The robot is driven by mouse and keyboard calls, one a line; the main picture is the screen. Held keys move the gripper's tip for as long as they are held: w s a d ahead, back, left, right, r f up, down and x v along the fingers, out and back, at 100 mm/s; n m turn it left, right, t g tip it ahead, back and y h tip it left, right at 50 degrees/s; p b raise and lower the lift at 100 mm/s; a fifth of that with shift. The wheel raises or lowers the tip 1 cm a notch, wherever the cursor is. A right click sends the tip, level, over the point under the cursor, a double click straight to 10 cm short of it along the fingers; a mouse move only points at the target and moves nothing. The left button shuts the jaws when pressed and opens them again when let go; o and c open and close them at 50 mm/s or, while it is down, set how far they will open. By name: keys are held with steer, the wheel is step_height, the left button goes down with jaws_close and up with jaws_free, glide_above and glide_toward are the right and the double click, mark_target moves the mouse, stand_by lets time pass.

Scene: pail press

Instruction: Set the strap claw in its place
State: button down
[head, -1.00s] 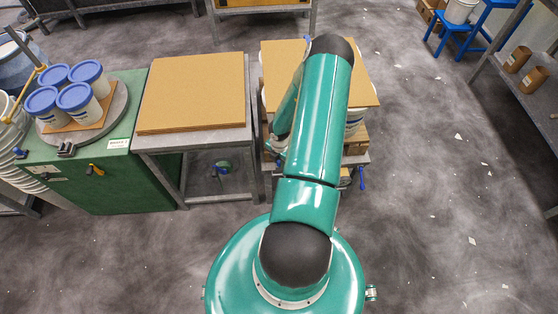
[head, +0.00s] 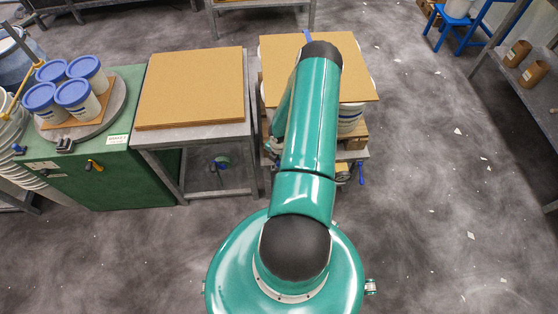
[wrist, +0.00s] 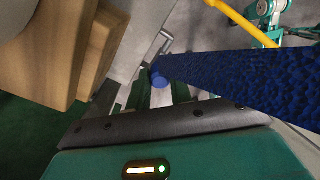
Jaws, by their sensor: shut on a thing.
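In the wrist view, my gripper (wrist: 163,97) is shut, with a blue round end (wrist: 160,76) and small metal parts of what looks like the strap claw (wrist: 163,46) at its fingertips. A wide blue textured strap (wrist: 250,82) runs from there to the right edge. I cannot tell whether the claw touches the grey metal edge (wrist: 125,70) beside it. In the head view my arm hides the gripper and claw. A brown board (head: 360,75) lies on white pails (head: 351,115). A bit of blue (head: 307,36) shows at the board's far edge.
Wooden blocks (wrist: 65,50) stand close at the left in the wrist view. A table with brown sheets (head: 192,85) stands left of the pails. Further left is a green cabinet (head: 120,185) with blue-lidded pails (head: 75,97).

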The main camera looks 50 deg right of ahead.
steer(key=shift+f, duration=0.45)
steer(key=shift+f, duration=0.35)
steer(key=shift+f, duration=0.5)
steer(key=c, duration=1.2)
jaws_free()
steer(key=shift+o, duration=0.2)
steer(key=shift+r, duration=0.1)
step_height(320, 180, up, 14)
steer(key=shift+f, duration=0.2)
